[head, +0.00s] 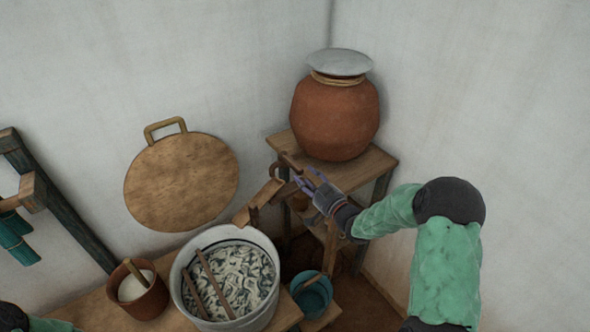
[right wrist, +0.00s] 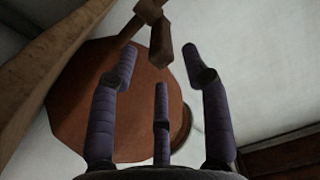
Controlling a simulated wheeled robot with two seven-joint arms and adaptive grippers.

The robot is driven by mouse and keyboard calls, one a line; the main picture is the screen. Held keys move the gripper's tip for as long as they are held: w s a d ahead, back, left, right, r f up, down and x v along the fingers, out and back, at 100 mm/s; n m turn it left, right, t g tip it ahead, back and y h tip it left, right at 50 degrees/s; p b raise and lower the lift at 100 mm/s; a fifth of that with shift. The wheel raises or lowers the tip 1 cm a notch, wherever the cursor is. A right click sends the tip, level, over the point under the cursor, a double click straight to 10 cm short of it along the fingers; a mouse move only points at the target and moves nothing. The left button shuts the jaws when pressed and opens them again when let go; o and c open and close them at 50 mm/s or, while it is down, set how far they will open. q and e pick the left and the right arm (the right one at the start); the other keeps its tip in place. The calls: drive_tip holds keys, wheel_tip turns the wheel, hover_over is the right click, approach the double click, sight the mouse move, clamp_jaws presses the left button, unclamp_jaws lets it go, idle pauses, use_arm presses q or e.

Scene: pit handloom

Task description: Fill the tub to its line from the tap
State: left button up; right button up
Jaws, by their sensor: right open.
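The pale tub (head: 180,290) stands on a wooden bench. Marbled white and dark contents and two wooden sticks (head: 215,284) show inside, with a dark line around the inner wall. A clay pot (head: 335,118) with a pale lid stands on a wooden stand at the back. A brown tap (right wrist: 157,35) shows against the pot in the right wrist view. A wooden chute (head: 258,203) slopes from near the pot toward the tub. My right gripper (head: 304,180) is open and empty beside the pot's base; its fingers point toward the tap in the right wrist view (right wrist: 160,75). My left gripper is out of view.
A brown pot (head: 146,303) with white contents and a stick stands left of the tub. A teal bucket (head: 312,297) is at its right. A round wooden board (head: 181,182) is against the wall. A dark wooden frame (head: 62,215) is at the left.

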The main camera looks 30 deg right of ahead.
sight(296, 169)
drive_tip(key=shift+w+a+b, duration=0.2)
drive_tip(key=shift+w+b, duration=0.25)
drive_tip(key=shift+w, duration=2.6)
clamp_jaws()
